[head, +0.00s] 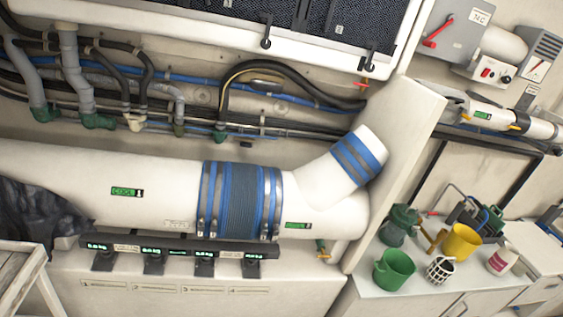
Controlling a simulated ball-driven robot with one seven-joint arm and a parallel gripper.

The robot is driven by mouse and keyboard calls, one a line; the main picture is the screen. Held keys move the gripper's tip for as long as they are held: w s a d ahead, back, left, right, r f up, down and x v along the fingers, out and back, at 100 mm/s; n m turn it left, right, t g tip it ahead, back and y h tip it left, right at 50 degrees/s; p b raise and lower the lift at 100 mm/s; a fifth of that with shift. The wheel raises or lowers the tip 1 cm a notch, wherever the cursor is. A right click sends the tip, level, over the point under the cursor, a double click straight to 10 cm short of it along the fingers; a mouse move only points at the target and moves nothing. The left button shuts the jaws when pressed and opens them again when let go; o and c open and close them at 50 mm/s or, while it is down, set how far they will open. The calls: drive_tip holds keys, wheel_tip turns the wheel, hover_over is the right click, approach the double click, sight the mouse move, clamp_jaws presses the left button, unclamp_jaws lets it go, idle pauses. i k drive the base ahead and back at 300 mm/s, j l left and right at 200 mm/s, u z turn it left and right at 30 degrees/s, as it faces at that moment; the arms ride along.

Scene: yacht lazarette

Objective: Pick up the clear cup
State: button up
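I cannot make out a clear cup in the head view. On the white counter (380,302) at the lower right stand a green mug (394,270), a yellow mug (462,243) and a small black-and-white patterned cup (440,270). My gripper is not in view.
A dark green lantern-like object (398,226) stands behind the green mug. A large white pipe (150,190) with a blue-banded sleeve (240,200) crosses the left and middle. A white partition (395,160) rises left of the counter. A wooden frame (20,272) is at lower left.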

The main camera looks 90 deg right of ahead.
sight(520, 269)
drive_tip(key=z, duration=4.35)
drive_tip(key=i+l+u, duration=0.2)
drive_tip(key=i, duration=0.7)
drive_tip(key=i+l+u, duration=0.2)
drive_tip(key=i+l, duration=0.4)
drive_tip(key=i, duration=0.3)
drive_tip(key=i+l+u, duration=0.2)
drive_tip(key=i+l, duration=0.35)
drive_tip(key=i, duration=0.25)
drive_tip(key=i+l+u, duration=0.15)
drive_tip(key=i+l, duration=0.6)
drive_tip(key=i, duration=0.05)
